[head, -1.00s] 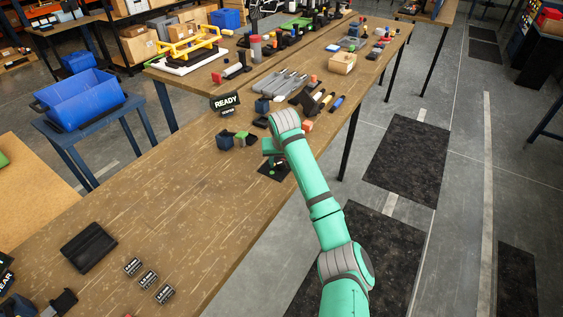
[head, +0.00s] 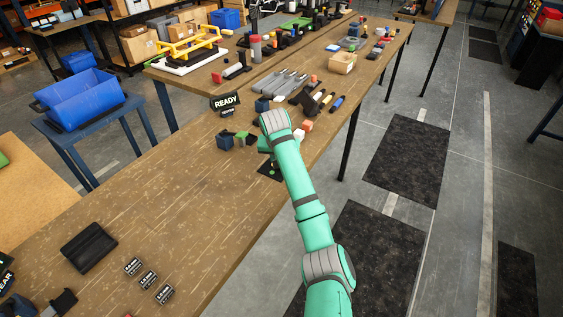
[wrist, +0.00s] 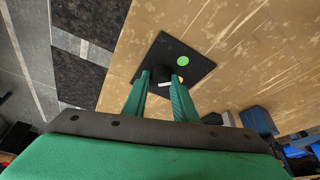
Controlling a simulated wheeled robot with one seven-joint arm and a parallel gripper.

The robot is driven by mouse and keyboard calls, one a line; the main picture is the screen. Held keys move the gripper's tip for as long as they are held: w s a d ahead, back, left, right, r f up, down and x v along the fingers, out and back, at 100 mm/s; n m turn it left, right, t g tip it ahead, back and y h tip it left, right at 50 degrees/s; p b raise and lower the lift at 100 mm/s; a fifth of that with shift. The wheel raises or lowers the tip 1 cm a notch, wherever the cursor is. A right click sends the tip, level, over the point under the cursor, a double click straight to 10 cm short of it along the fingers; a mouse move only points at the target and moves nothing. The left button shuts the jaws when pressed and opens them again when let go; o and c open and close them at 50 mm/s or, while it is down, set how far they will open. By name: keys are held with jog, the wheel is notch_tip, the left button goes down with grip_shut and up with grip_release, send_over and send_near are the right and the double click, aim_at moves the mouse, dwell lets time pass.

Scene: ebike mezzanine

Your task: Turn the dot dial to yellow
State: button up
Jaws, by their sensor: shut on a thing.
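The dot dial is a black square plate (wrist: 198,58) on the wooden table with a green dot (wrist: 183,61) showing. In the wrist view the plate lies rotated, and its dark round knob (wrist: 160,71) sits between my fingers. A small white mark shows on the knob's near side. My gripper (wrist: 159,78) is shut on the knob, one finger on each side. In the head view the plate (head: 265,173) is partly hidden behind my arm.
A white cube (head: 299,134) and a salmon cube (head: 307,126) lie beyond my arm. A READY sign (head: 226,103) stands farther back.

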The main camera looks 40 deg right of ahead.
jog(key=m, duration=0.1)
jog(key=m+g, duration=0.1)
jog(key=m, duration=0.1)
jog(key=m+g+h, duration=0.1)
jog(key=m, duration=0.1)
jog(key=shift+w+a, duration=0.25)
jog(key=shift+w+d+m+g, duration=0.1)
jog(key=shift+m+g, duration=0.5)
jog(key=shift+m, duration=1.4)
jog(key=o, duration=1)
jog(key=shift+o, duration=0.2)
jog(key=v, duration=1.1)
